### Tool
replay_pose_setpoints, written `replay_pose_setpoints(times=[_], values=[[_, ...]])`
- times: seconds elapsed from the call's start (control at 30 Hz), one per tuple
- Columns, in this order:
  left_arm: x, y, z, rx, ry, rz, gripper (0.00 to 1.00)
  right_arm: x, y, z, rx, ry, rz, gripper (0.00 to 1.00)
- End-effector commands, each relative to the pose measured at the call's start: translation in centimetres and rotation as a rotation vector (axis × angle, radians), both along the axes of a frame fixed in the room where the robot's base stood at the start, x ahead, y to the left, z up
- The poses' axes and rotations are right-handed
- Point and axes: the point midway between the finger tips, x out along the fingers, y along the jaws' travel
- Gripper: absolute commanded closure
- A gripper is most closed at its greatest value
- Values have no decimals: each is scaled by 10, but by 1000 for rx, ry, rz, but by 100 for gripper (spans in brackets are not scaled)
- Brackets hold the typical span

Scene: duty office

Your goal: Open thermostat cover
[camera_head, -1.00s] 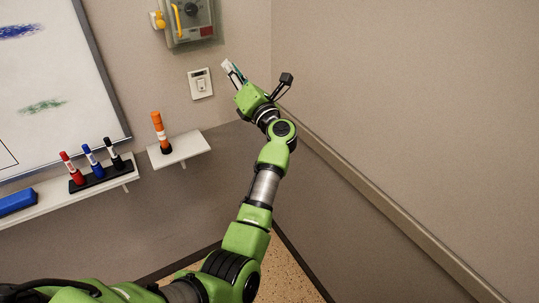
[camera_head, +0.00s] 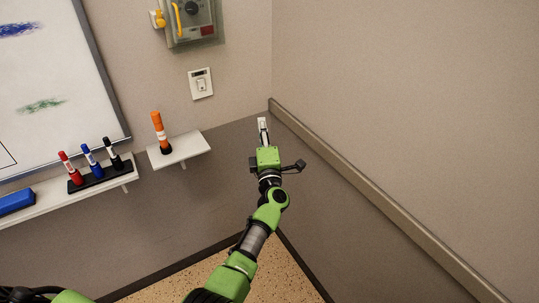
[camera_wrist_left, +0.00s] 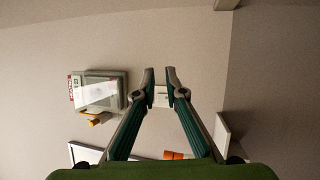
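The thermostat box (camera_head: 193,20) is on the wall at the top of the head view, cut off by the frame's upper edge. It has a clear greenish cover, a dark dial and a yellow handle (camera_head: 177,19). In the left wrist view the box (camera_wrist_left: 98,90) shows left of the fingers, with glare on its cover. My left gripper (camera_head: 262,122) is below and right of the box, apart from it. In the wrist view its fingers (camera_wrist_left: 161,77) stand apart with nothing between them. My right gripper is out of view.
A white wall switch (camera_head: 200,84) is below the box. An orange marker (camera_head: 159,130) stands on a small shelf (camera_head: 193,146). A whiteboard (camera_head: 60,90) and a ledge with several markers are at left. A rail (camera_head: 380,202) runs along the right wall.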

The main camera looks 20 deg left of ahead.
Motion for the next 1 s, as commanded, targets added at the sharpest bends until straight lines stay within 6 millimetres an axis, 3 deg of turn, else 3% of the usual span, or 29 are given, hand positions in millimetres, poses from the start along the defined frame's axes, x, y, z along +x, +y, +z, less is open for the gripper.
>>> replay_pose_setpoints(times=[0.3, 0.5, 1.0], values=[[-8, -18, -59, 127, 136, -67, 89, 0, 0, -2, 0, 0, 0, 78], [-12, -26, -81, 176, 187, -94, 89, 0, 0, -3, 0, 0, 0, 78], [-13, -29, -88, 191, 204, -104, 89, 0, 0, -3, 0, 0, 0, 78]])
